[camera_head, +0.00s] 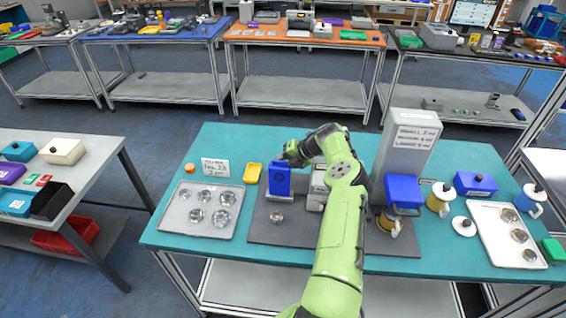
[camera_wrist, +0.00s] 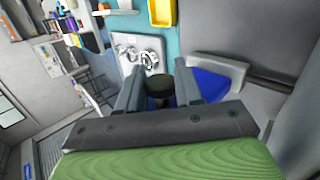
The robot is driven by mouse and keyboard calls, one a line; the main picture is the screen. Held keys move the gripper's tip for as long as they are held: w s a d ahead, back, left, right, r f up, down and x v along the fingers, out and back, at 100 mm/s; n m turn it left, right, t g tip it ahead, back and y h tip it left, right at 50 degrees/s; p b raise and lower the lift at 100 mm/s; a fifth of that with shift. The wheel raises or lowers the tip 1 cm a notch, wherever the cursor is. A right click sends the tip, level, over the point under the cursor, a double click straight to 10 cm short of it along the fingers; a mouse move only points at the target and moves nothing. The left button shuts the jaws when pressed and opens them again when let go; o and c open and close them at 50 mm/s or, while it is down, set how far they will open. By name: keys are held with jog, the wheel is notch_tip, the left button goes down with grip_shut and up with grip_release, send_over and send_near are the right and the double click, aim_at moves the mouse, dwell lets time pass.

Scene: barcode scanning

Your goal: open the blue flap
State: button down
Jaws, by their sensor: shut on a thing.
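A blue flap (camera_head: 280,181) stands roughly upright at the left part of the grey station on the teal table. My gripper (camera_head: 290,154) is at its upper edge, with the green arm reaching in from the front. In the wrist view my gripper (camera_wrist: 158,84) is shut on a dark round knob (camera_wrist: 159,92), with a little blue showing just below it. A blue panel in a grey frame (camera_wrist: 215,86) lies right of the fingers. My arm and hand hide part of the station, and I cannot tell how the knob joins the flap.
A metal tray with several round glossy items (camera_head: 181,220) and a yellow bin (camera_head: 252,173) are to the left. A tall grey box (camera_head: 408,150) and a second blue box (camera_head: 403,190) stand right of my arm. Another tray (camera_head: 487,247) is at the far right.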

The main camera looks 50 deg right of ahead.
jog(key=shift+d+r, duration=0.1)
jog(key=c, duration=0.8)
grip_release()
jog(key=v, duration=1.5)
jog(key=shift+s+d+r, duration=0.15)
jog(key=shift+r, duration=0.05)
jog(key=shift+c, duration=0.6)
